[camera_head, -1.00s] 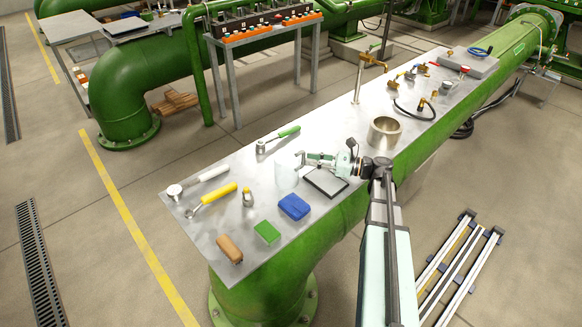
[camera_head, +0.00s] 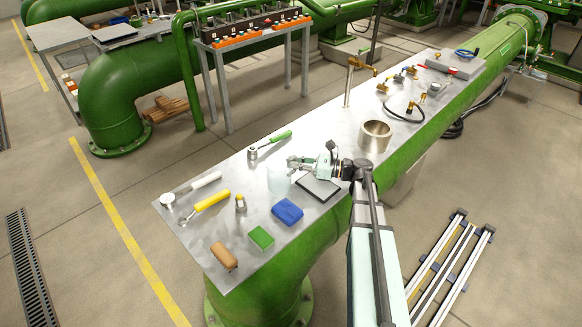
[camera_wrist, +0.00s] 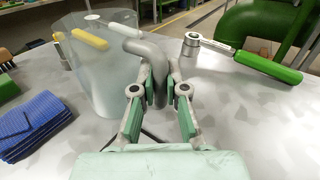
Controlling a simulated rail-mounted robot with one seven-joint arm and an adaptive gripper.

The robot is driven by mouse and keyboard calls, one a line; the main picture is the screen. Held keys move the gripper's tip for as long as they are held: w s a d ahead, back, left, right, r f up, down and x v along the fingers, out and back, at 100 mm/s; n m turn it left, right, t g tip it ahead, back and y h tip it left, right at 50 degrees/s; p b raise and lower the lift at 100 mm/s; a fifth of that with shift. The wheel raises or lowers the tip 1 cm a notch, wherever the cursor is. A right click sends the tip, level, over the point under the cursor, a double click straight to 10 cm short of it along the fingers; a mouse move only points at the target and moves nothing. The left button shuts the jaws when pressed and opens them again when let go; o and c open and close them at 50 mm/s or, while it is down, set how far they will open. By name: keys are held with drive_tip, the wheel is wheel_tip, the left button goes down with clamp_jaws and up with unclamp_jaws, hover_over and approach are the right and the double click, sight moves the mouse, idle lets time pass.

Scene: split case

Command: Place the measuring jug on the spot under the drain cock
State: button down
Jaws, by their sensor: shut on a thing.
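The measuring jug (camera_head: 279,182) is clear, with a thick grey handle that shows in the wrist view (camera_wrist: 155,62). It is upright at the near-middle part of the metal bench; I cannot tell whether its base touches the bench. My gripper (camera_head: 294,162) is at its right side, shut on the handle; its fingers also show in the wrist view (camera_wrist: 158,92). A brass drain cock (camera_head: 362,67) sits on an upright pipe farther along the bench. I cannot make out a marked spot under it.
A dark-edged flat pad (camera_head: 318,187) lies right of the jug. A metal ring (camera_head: 375,136) stands between there and the drain cock. A green-handled ratchet (camera_head: 270,144), blue cloth (camera_head: 287,212), green block (camera_head: 261,238) and yellow-handled tool (camera_head: 212,200) lie around the jug.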

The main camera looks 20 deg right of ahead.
drive_tip(key=shift+r, duration=0.15)
